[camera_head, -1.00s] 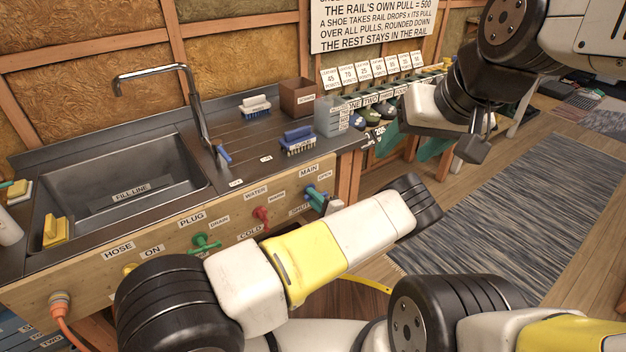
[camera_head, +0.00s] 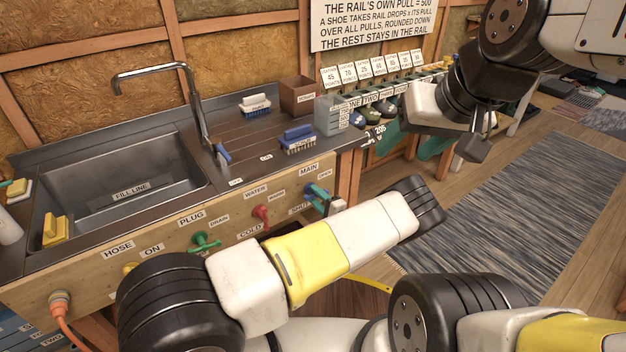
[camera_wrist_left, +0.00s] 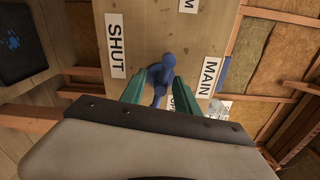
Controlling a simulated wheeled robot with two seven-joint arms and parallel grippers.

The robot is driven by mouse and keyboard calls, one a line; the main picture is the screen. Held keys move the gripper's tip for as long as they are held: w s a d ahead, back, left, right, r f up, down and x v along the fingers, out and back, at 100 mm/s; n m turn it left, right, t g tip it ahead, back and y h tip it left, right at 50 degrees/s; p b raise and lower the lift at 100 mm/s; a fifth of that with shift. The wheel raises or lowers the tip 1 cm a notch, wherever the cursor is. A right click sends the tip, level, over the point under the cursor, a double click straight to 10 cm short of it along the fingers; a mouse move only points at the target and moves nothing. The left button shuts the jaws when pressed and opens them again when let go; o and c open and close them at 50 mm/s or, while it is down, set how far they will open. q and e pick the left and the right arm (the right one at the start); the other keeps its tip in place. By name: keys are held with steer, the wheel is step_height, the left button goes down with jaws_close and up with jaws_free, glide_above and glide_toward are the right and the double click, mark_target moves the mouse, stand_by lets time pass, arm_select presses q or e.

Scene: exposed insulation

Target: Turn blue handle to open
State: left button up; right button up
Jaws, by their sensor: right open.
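The blue handle (camera_head: 312,188) sits on the wooden front panel under the MAIN label, between OPEN and SHUT. In the left wrist view the blue handle (camera_wrist_left: 160,76) shows as a round hub with a lever. My left gripper (camera_head: 322,202) is at the handle, partly hidden by my own arm. In the left wrist view its two teal fingers (camera_wrist_left: 160,86) are spread on either side of the lever, with gaps visible. My right gripper (camera_head: 409,145) is open and empty, off to the right, away from the handle, in front of the shelf row.
A red handle (camera_head: 261,215) and a green handle (camera_head: 205,242) are on the same panel to the left. Above are a steel sink (camera_head: 110,180), a faucet (camera_head: 190,95) and brushes (camera_head: 298,138). A striped rug (camera_head: 510,210) lies on the floor at right.

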arm_select(q)
steer(key=shift+a+r, duration=0.1)
steer(key=shift+a, duration=0.2)
steer(key=v, duration=0.8)
steer(key=shift+w, duration=0.15)
